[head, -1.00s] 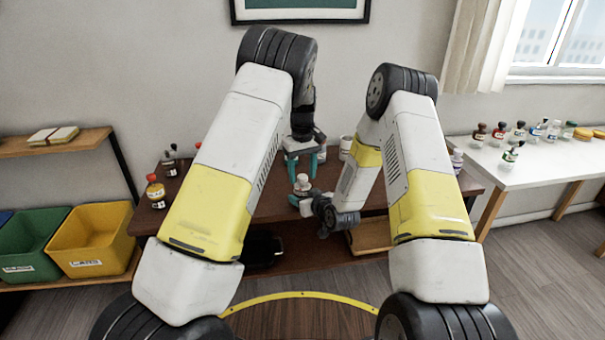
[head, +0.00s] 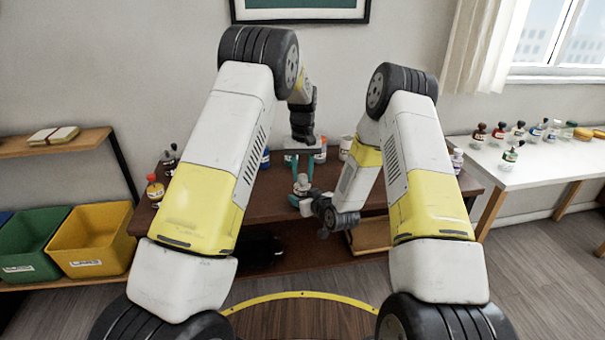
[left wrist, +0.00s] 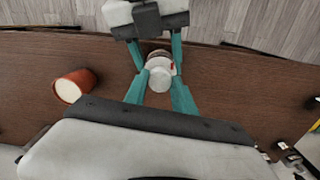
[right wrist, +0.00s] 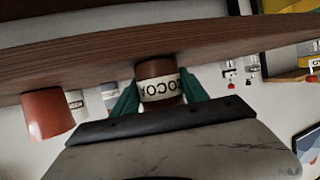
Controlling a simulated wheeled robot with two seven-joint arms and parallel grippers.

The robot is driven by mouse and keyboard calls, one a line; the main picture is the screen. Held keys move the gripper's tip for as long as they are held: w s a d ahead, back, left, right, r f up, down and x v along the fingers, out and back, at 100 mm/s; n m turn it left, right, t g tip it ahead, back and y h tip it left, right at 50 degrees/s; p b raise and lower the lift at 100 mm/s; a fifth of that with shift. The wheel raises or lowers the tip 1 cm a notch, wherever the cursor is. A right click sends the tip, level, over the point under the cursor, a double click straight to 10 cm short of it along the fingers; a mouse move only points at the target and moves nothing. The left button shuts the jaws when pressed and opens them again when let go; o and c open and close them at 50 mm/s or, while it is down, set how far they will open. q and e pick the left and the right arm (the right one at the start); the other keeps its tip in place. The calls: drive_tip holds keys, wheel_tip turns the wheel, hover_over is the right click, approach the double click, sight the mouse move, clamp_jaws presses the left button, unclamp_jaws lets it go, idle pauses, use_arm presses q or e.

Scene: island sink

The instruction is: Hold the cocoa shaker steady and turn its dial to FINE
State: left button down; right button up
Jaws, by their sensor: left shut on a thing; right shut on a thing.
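The cocoa shaker (head: 303,187) stands at the front of the brown table. In the right wrist view its brown body with a COCOA label (right wrist: 160,88) sits between the teal fingers of my right gripper (right wrist: 161,95), which is shut on it. In the left wrist view its round whitish top (left wrist: 160,80) shows, with a small red mark at one side. My left gripper (head: 303,176) reaches down from above and is shut on the dial at that top. Both grippers' fingers meet around the shaker in the left wrist view. The dial's setting is too small to read.
A terracotta cup (left wrist: 75,86) stands on the table beside the shaker. Several bottles stand at the table's back and left, including an orange one (head: 154,188). A white side table (head: 530,165) with bottles is at right; yellow (head: 95,242) and green bins are at left.

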sight(303, 176)
use_arm(q)
drive_tip(key=c, duration=1)
unclamp_jaws()
wheel_tip(303, 176, up, 12)
use_arm(e)
drive_tip(key=o, duration=1.6)
drive_tip(key=shift+c, duration=0.2)
